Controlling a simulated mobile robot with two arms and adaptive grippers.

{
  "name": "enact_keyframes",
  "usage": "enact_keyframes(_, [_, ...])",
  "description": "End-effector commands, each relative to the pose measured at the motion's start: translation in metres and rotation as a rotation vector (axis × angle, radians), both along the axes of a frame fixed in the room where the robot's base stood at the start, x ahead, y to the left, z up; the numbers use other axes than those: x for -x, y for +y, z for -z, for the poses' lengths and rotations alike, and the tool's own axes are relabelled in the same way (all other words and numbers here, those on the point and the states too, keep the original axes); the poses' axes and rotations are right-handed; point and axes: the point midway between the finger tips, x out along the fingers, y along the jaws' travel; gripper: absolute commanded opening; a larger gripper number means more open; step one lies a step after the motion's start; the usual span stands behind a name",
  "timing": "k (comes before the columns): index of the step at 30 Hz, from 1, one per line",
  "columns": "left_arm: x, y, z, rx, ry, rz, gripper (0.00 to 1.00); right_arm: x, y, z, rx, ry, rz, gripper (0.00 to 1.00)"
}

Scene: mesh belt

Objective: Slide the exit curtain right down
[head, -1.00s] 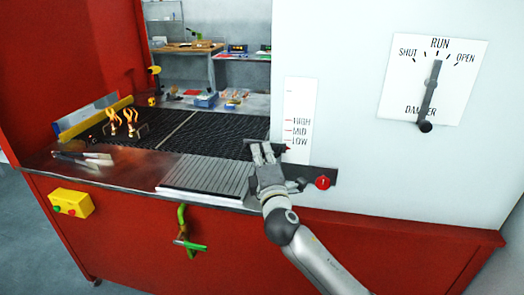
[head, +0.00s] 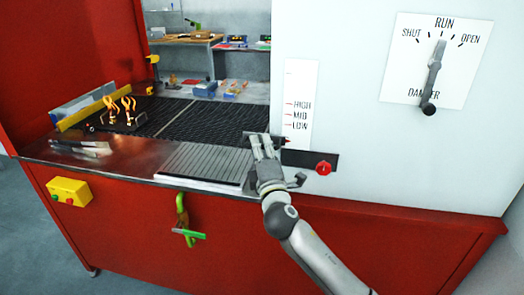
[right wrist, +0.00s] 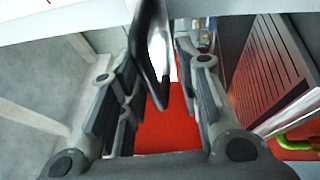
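The scale card (head: 300,104) on the white housing is marked HIGH, MID and LOW. A small red pointer (head: 287,141) sits beside it, below the LOW mark. My right gripper (head: 264,146) is at the end of a dark handle bar by this pointer, at the belt's right end. In the right wrist view a dark bar (right wrist: 149,50) lies between the two fingers (right wrist: 158,95). The fingers are spread, with gaps beside the bar. The gripper hides most of the handle, and I cannot make out the curtain's sheet. My left gripper is not in view.
The dark mesh belt (head: 185,117) carries orange-topped pieces at left. A slatted plate (head: 203,164) lies left of my right gripper. A dark slide with a red knob (head: 323,168) is to the right. Tongs (head: 82,147) lie on the left ledge; a green-handled lever (head: 187,234) hangs in front.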

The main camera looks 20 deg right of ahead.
Motion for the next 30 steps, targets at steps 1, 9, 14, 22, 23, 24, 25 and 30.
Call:
enact_keyframes(1, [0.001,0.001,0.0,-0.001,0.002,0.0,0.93,0.001,0.0,0.0,0.0,-0.001,0.0,0.32])
enact_keyframes(9, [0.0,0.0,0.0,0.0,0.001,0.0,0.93,0.032,0.005,0.006,-0.001,0.002,-0.001,0.32])
enact_keyframes(14, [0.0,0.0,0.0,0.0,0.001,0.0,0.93,0.065,0.01,0.012,-0.002,0.003,-0.001,0.32])
enact_keyframes(22, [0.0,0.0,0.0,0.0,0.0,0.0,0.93,0.105,0.016,0.019,0.0,0.004,-0.001,0.32])
enact_keyframes(23, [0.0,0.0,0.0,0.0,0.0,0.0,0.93,0.108,0.016,0.019,0.0,0.003,-0.001,0.32])
enact_keyframes(24, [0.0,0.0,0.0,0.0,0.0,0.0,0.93,0.111,0.017,0.02,0.001,0.002,0.0,0.32])
enact_keyframes(25, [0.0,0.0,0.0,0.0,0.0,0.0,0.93,0.112,0.017,0.02,0.0,0.003,0.0,0.32])
enact_keyframes(30, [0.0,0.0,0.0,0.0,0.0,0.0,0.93,0.117,0.018,0.02,0.0,0.002,0.0,0.32])
